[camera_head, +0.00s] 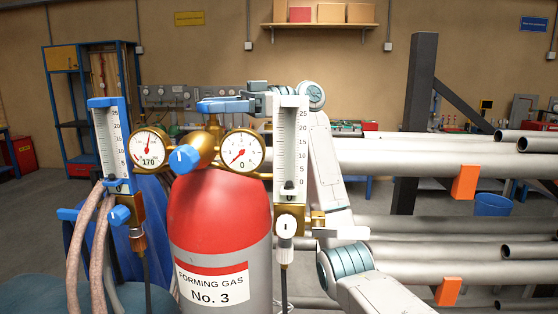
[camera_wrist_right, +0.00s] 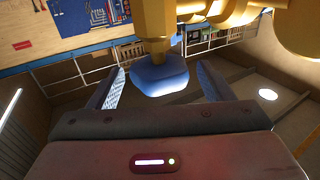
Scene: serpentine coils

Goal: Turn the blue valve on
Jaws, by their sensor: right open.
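A blue valve knob (camera_head: 210,103) sits on top of the brass regulator body (camera_head: 212,135) of the red-topped forming gas cylinder (camera_head: 210,255). In the right wrist view the blue knob (camera_wrist_right: 158,76) is between the two fingers, on its brass stem (camera_wrist_right: 156,25), with a gap visible on both sides. My right gripper (camera_head: 238,104) reaches in from the right at the knob's height, its arm passing behind the right flowmeter. In the right wrist view the gripper (camera_wrist_right: 161,73) is open. The left gauge (camera_head: 150,150) reads about 170, the right gauge (camera_head: 241,150) about 0.
A flowmeter stands at the left (camera_head: 112,145) and another at the right (camera_head: 290,150). Another blue knob (camera_head: 184,158) is on the regulator front. Pinkish hoses (camera_head: 82,245) hang at left. Large grey pipes (camera_head: 430,155) fill the right side.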

